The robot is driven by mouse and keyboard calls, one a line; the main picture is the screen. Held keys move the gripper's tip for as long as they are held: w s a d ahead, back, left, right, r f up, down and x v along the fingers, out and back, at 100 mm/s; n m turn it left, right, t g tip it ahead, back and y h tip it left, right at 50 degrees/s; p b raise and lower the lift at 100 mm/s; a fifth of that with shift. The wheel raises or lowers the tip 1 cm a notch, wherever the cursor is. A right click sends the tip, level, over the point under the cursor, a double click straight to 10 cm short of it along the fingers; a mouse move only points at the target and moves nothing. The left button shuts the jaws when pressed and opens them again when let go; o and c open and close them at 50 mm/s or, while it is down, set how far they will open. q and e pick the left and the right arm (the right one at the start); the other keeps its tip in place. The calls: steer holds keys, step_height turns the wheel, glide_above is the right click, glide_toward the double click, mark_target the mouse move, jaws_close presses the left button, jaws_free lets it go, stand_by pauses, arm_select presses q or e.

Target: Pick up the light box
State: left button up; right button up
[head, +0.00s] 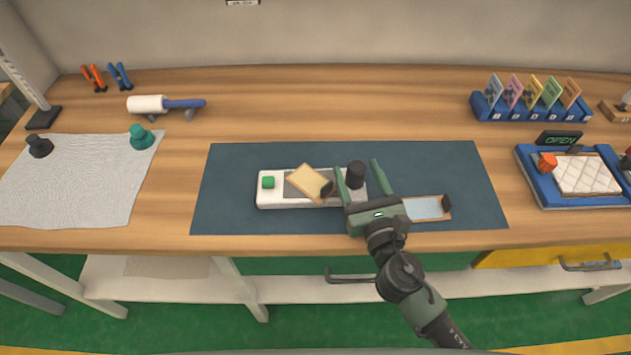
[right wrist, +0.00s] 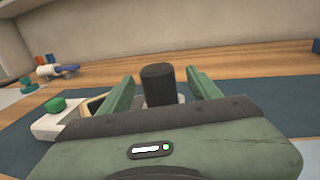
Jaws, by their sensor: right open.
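A long white box (head: 282,198), which seems to be the light box, lies on the dark blue mat (head: 230,180). It has a green button (head: 268,182) at its left end and an upright black cylinder (head: 356,174) near its right end. A tan framed panel (head: 307,181) with a black clip lies tilted across its grey top. My right gripper (head: 358,167) is open, with one finger on each side of the black cylinder. In the right wrist view the cylinder (right wrist: 157,86) stands between the fingers, with gaps visible. My left gripper is out of view.
A pale-blue framed panel (head: 427,208) with a black clip lies right of my gripper. A white cloth (head: 75,180) is at left, a roller (head: 148,104) behind it. A blue card rack (head: 530,107) and a blue tray (head: 535,185) are at right.

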mark_target(354, 161)
steer(key=x, duration=0.3)
steer(key=shift+a+r, duration=0.1)
steer(key=shift+w+a, duration=0.1)
steer(key=shift+w, duration=0.4)
jaws_close()
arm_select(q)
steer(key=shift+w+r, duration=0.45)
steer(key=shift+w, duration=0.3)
